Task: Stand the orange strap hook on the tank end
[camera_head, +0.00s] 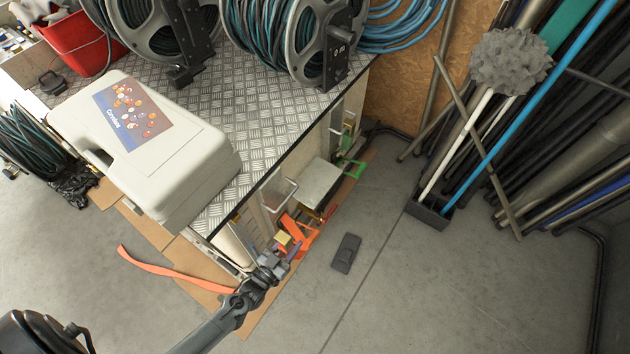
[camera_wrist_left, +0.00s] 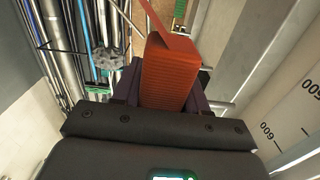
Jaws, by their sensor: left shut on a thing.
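The orange strap hook (camera_wrist_left: 168,80) fills the middle of the left wrist view as a ribbed orange block with a flat band leading up from it. My left gripper (camera_wrist_left: 165,95) is shut on it, with dark fingers on both sides. In the head view the left gripper (camera_head: 284,252) is low beside the bench's front side, and orange parts (camera_head: 303,231) show just past its fingers. A pale surface with "600" markings (camera_wrist_left: 293,118) is at the right of the left wrist view; I cannot tell whether it is the tank end. My right gripper is not in view.
A checker-plate bench (camera_head: 262,125) carries a white case (camera_head: 165,165) and hose reels (camera_head: 300,40). A dark flat object (camera_head: 345,253) lies on otherwise clear floor. Poles and pipes (camera_head: 560,130) lean at the right.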

